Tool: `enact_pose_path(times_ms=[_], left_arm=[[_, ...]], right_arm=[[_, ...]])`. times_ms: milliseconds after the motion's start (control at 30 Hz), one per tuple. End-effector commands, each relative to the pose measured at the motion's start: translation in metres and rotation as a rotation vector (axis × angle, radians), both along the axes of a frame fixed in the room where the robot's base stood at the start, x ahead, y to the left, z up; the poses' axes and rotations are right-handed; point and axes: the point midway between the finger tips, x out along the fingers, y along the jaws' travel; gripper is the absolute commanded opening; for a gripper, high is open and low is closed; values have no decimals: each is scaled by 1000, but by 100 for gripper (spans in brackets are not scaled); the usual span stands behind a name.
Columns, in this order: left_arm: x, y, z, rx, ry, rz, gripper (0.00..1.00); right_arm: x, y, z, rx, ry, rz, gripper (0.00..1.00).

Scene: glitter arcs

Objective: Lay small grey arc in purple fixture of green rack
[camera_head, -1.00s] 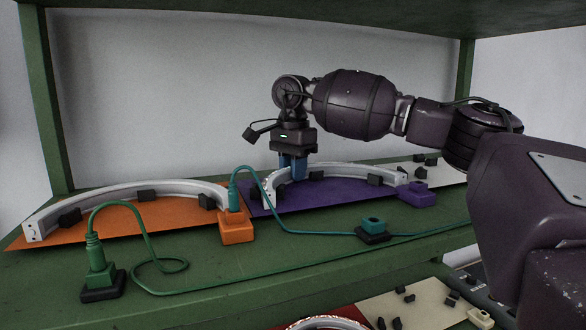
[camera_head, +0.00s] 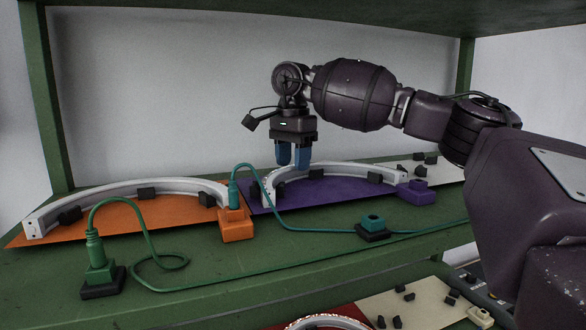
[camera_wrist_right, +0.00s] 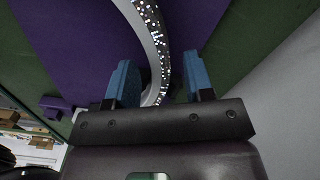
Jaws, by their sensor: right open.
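The small grey arc (camera_head: 335,169) lies on the purple fixture (camera_head: 325,190) of the green rack (camera_head: 200,259), among its black blocks. Its outer side shows glitter in the right wrist view (camera_wrist_right: 152,40). My right gripper (camera_head: 294,164) is open and empty, just above the arc's back left part. In the right wrist view its blue fingers (camera_wrist_right: 160,82) stand on either side of the arc, apart from it. My left gripper is not in view.
A larger grey arc (camera_head: 130,190) lies on the orange fixture (camera_head: 110,219) at left. Green cables with plugs (camera_head: 100,272) and a teal-topped connector (camera_head: 373,226) lie along the shelf front. A cream fixture (camera_head: 440,174) is at right. More fixtures sit on the shelf below.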

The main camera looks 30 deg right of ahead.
Motion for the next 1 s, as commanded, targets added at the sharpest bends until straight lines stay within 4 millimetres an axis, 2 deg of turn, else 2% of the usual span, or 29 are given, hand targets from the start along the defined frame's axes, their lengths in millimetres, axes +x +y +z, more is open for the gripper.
enact_pose_path(times_ms=[300,500,700,1000], left_arm=[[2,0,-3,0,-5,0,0],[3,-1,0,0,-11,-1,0],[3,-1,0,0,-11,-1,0],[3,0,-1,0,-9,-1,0]], right_arm=[[0,1,63,2,-4,0,48],[0,1,89,0,-2,1,48],[0,0,100,0,-1,1,48],[0,0,100,0,-1,1,48]])
